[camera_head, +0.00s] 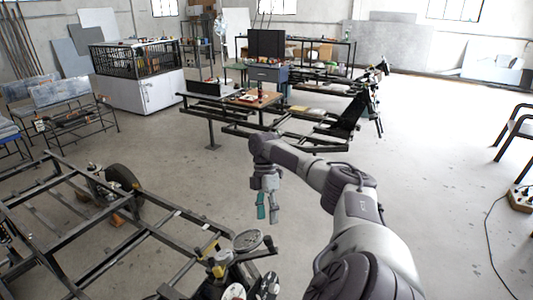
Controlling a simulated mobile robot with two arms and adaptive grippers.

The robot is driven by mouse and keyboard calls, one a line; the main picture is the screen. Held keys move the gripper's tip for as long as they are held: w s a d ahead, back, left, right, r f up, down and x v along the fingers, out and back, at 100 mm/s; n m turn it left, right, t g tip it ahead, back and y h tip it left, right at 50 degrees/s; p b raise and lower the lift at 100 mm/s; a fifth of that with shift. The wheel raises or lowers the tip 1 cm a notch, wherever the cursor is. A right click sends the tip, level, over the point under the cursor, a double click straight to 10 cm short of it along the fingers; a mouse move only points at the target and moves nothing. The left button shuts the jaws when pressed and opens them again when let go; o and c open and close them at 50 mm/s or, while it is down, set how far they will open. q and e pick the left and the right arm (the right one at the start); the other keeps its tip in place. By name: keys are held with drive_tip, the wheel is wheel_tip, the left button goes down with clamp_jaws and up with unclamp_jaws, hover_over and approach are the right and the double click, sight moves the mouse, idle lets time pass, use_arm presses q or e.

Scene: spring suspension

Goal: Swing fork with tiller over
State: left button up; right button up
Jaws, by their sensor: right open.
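My right gripper (268,214) hangs down near the middle of the view with its two teal-tipped fingers apart. It is open and nothing shows between the fingers. Below it in the picture, a round grey disc-like part (248,240) with a dark handle-like bar (268,246) sits on a cluttered mechanism (222,268) at the lower edge. The gripper looks apart from these parts. I cannot tell for sure which part is the fork or the tiller. The mechanism is cut off by the picture's bottom edge. My left gripper is not in view.
A dark metal chassis frame (147,232) with a black wheel (121,177) fills the lower left. Another frame with a workbench (256,98) stands in the middle distance. A chair (516,127) and a cable are at the right. The floor between is open.

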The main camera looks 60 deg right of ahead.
drive_tip(key=v, duration=0.3)
drive_tip(key=shift+w+d+r, duration=0.1)
drive_tip(key=shift+r, duration=0.15)
idle(0.4)
